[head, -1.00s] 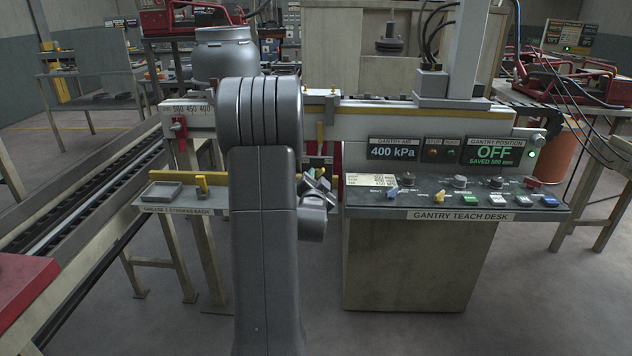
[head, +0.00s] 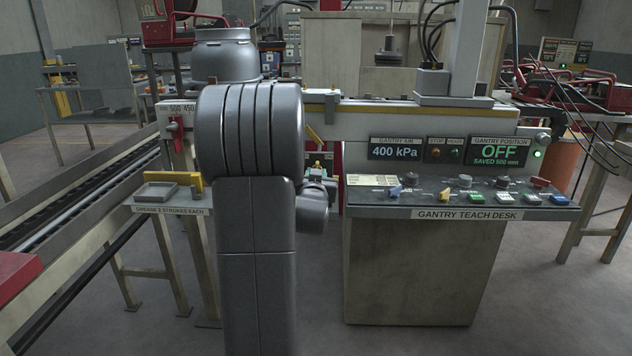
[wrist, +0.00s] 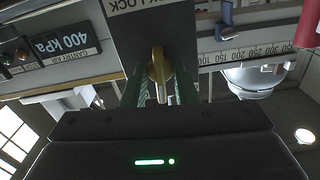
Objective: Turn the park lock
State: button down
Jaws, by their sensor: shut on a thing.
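In the wrist view the park lock's yellow lever (wrist: 159,68) sits on a dark plate (wrist: 150,32) whose lettering partly reads "LOCK". My gripper (wrist: 160,84) is shut on the lever, with one green finger on each side of it. In the head view a yellow lever (head: 313,133) shows at a slant just right of my arm, under the rail. My arm hides most of the gripper there.
The gantry teach desk (head: 461,214) with knobs and buttons stands to the right. Its displays read 400 kPa (head: 395,148) and OFF (head: 497,151). A ledge with a grey tray (head: 158,191) is left of my arm. A conveyor (head: 75,225) runs at far left.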

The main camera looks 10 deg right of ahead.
jog(key=shift+n, duration=0.3)
jog(key=c, duration=1.5)
grip_release()
jog(key=v, duration=1.3)
jog(key=shift+s+a+b, duration=0.1)
jog(key=shift+s+b, duration=0.25)
jog(key=shift+w, duration=0.1)
